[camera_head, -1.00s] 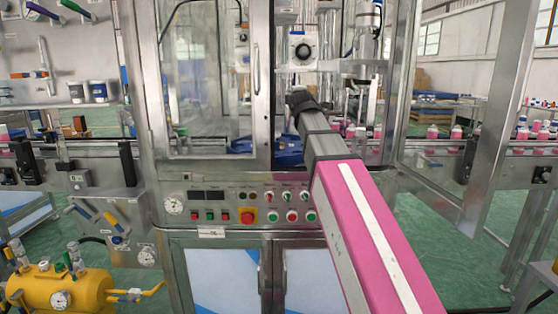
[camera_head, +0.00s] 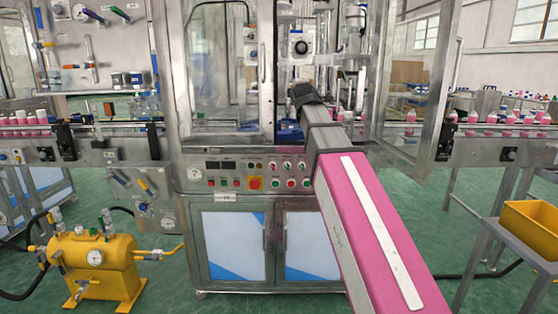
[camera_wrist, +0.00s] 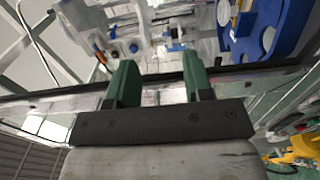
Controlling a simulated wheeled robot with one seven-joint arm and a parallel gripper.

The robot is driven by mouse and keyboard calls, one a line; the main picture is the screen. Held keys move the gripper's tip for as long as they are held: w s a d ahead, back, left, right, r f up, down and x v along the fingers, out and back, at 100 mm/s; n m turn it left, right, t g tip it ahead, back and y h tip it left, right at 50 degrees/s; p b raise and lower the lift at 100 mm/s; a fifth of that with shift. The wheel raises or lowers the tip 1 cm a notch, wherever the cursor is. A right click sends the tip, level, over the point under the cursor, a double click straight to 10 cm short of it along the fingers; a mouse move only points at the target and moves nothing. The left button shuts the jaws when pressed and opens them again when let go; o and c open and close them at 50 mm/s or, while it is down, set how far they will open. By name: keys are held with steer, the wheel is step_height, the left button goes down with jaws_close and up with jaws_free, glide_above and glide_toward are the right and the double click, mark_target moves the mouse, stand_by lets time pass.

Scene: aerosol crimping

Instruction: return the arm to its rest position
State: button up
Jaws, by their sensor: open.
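My pink and grey arm reaches forward in the head view toward the open front of the crimping machine (camera_head: 228,172). My gripper (camera_wrist: 153,75) shows in the wrist view with two green fingers set wide apart. Nothing is between them. A blue machine part (camera_wrist: 275,30) lies beyond the right finger, apart from it. In the head view the gripper itself is hidden behind the arm and the machine frame.
A control panel (camera_head: 240,182) with buttons spans the machine front. Conveyors with pink bottles (camera_head: 480,117) run to both sides. A yellow tank (camera_head: 95,262) stands at lower left. A yellow bin (camera_head: 530,226) sits on a stand (camera_head: 505,245) at right.

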steer(key=s+d+f+m+g, duration=0.2)
steer(key=f+m+g, duration=0.1)
steer(key=f, duration=0.9)
steer(key=s+d+f+m+g+h, duration=0.1)
steer(key=s+d+f+m+g, duration=0.15)
steer(key=f, duration=1.05)
steer(key=s+d+f+m+g, duration=0.2)
steer(key=d+f+m+g, duration=0.15)
steer(key=f, duration=0.85)
steer(key=s+d+f+m+g, duration=0.1)
steer(key=s+f+m+g, duration=0.3)
steer(key=s+f, duration=0.6)
steer(key=s+d+f+m+g+y, duration=0.1)
steer(key=s+f+m+g, duration=0.4)
steer(key=s+f, duration=0.6)
step_height(320, 180, down, 5)
steer(key=shift+s+d+r, duration=0.2)
steer(key=shift+s+d, duration=0.05)
steer(key=shift+d, duration=0.4)
